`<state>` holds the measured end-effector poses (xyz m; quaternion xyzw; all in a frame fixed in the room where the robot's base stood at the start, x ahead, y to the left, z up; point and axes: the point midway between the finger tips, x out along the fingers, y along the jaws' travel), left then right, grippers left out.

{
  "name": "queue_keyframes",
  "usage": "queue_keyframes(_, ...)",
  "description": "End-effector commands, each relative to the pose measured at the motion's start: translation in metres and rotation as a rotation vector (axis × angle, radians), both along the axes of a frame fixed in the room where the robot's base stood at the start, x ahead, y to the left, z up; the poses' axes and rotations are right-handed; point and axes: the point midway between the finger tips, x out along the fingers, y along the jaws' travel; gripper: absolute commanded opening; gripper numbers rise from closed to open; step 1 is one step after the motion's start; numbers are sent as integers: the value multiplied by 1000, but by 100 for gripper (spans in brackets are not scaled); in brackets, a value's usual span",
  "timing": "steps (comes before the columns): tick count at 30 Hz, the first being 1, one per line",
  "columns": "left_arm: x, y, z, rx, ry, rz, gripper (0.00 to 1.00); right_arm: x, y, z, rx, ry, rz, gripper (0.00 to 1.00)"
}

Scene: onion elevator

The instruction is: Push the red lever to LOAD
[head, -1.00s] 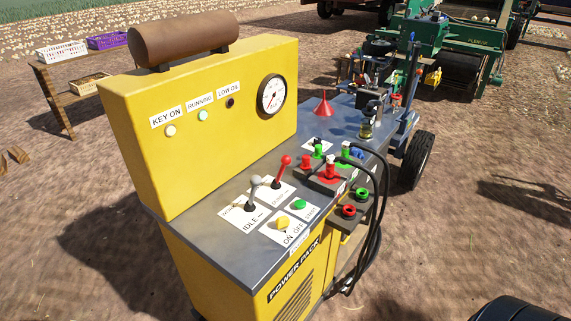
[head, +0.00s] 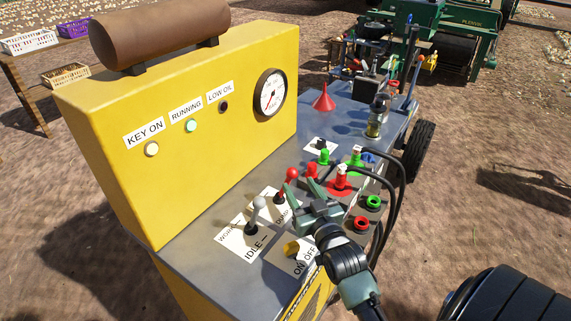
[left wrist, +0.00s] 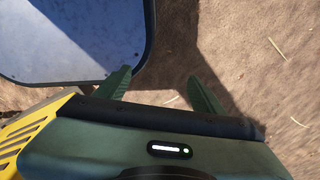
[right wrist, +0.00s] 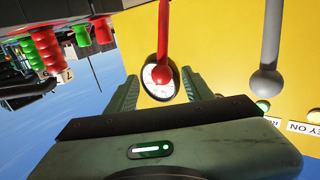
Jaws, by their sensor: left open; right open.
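The red lever (head: 291,174) stands on the grey top of the yellow power pack, its base on a white label plate whose words are too covered to read fully. My right gripper (head: 304,192) is open, close to the red lever on its near right side. In the right wrist view, the lever's red ball (right wrist: 163,78) appears between the two open fingers (right wrist: 158,92); whether they touch it I cannot tell. My left gripper is not in the head view; in its wrist view it is open and empty (left wrist: 160,85) above dirt ground.
A grey lever (head: 259,203) with a WORK/IDLE label stands just left of the red one. Red and green hose couplings (head: 340,178) and black hoses (head: 400,190) crowd the right side. A gauge (head: 270,94) is behind.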

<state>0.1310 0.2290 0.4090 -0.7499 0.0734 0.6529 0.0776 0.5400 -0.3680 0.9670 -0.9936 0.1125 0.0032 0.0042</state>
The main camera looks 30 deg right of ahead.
Motion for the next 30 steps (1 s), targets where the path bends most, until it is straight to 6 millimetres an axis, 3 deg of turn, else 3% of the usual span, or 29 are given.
queue_keyframes(2,-10,1,3,1,13,0,69,11,-2,2,0,-1,1,52)
queue_keyframes(7,-59,7,5,11,82,-1,69,39,-9,2,-1,0,1,52)
queue_keyframes(10,-74,9,7,14,102,-1,69,53,-12,1,0,1,1,52)
queue_keyframes(13,-66,9,8,13,93,-1,69,63,-14,1,0,1,1,52)
queue_keyframes(19,-26,6,11,7,33,-1,69,69,-15,-1,-1,2,2,52)
queue_keyframes(24,-26,6,11,8,34,-1,69,69,-15,-1,0,3,2,52)
queue_keyframes(30,-41,6,10,8,56,0,69,69,-15,-1,0,3,2,0)
